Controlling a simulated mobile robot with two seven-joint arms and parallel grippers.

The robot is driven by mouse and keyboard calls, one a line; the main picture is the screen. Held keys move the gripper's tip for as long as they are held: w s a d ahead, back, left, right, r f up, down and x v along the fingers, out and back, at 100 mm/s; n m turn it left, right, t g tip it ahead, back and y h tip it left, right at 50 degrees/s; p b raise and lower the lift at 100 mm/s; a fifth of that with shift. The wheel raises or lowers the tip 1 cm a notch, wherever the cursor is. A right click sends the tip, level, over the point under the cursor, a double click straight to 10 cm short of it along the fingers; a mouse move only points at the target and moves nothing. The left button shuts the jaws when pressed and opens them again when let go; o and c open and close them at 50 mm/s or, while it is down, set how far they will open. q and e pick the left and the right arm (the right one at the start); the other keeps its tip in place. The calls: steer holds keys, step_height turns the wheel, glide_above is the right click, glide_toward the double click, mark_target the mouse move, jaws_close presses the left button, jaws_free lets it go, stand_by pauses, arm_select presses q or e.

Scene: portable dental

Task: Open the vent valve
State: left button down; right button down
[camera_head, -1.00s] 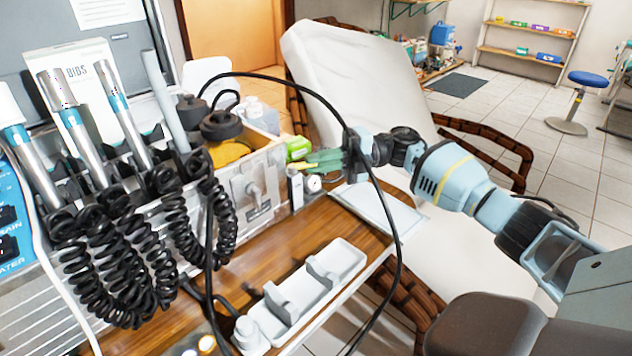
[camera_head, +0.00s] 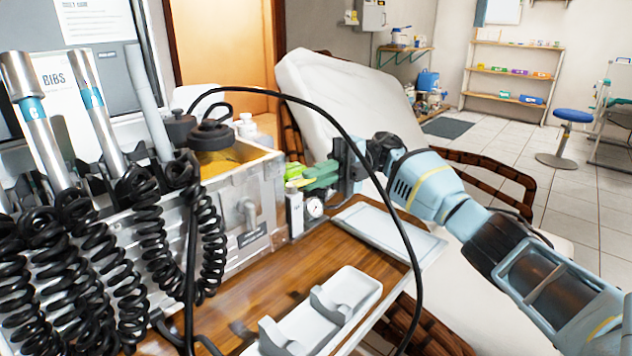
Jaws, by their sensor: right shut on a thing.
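A small assembly with a white body and a round gauge (camera_head: 314,208) stands at the right end of the metal unit. A lime-green part (camera_head: 293,173), which looks like the vent valve's handle, sits on top of it. My right gripper (camera_head: 308,182) reaches in from the right, its green fingers at this part. It is shut on the lime-green part, though the fingers hide the exact contact. The part's turned position cannot be told. My left gripper is not in view.
A metal unit (camera_head: 268,185) with a grey lever (camera_head: 247,213) and a black-capped jar (camera_head: 216,132) stands left of the gripper. Coiled black hoses (camera_head: 75,235) hang at the left. A black cable (camera_head: 402,240) arcs in front of my right arm. A white tray (camera_head: 340,300) lies on the wooden top.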

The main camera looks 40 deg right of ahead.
steer(key=c, duration=1.5)
jaws_free()
steer(key=shift+d, duration=0.1)
steer(key=d+b, duration=0.2)
steer(key=d, duration=0.5)
steer(key=shift+s+d, duration=0.25)
steer(key=shift+s, duration=0.05)
steer(key=shift+s+f, duration=0.1)
